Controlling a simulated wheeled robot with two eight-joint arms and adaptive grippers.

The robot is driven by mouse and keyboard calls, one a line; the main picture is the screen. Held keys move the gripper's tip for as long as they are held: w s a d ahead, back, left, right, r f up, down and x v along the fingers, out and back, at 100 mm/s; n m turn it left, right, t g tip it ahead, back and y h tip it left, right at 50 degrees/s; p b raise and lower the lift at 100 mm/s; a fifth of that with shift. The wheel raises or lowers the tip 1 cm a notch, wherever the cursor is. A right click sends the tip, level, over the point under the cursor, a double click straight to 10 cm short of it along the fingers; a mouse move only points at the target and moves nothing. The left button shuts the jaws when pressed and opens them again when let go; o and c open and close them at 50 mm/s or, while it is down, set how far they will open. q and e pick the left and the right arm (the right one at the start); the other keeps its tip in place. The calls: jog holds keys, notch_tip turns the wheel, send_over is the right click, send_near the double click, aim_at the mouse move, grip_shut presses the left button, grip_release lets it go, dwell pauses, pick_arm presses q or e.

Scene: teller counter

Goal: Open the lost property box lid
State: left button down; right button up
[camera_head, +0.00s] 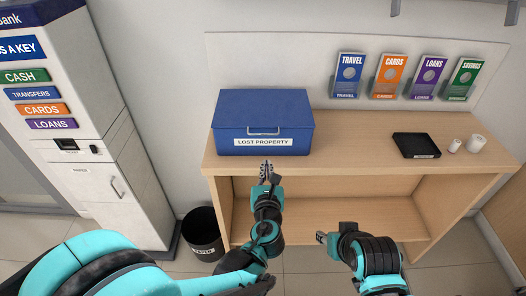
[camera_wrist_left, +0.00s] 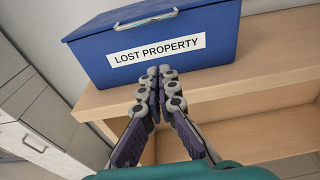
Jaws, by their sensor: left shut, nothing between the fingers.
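The blue lost property box (camera_head: 262,112) stands on the left part of the wooden counter, its lid closed. A metal handle (camera_head: 263,131) sits at the lid's front edge, above a white "LOST PROPERTY" label (camera_head: 263,142). In the left wrist view, the box (camera_wrist_left: 200,65) fills the upper part, with the handle (camera_wrist_left: 146,18) above the label. My left gripper (camera_head: 266,165) is shut and empty, just in front of and below the label, apart from the handle. Its fingertips (camera_wrist_left: 159,70) meet below the label.
The counter (camera_head: 350,150) has an open shelf below its top. A black tray (camera_head: 416,146) and white cups (camera_head: 476,143) stand at the right. Leaflet holders (camera_head: 389,76) are on the back panel. A black bin (camera_head: 203,235) and kiosk (camera_head: 100,160) are left.

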pick_arm(q)
jog(key=w, duration=0.2)
jog(key=w+f+b, duration=0.1)
jog(key=w, duration=0.5)
jog(key=shift+w+a+f+b, duration=0.1)
jog(key=shift+w+f+b, duration=0.15)
jog(key=shift+f+b, duration=0.1)
notch_tip(320, 180, up, 4)
jog(key=shift+r, duration=0.1)
jog(key=shift+r, duration=0.1)
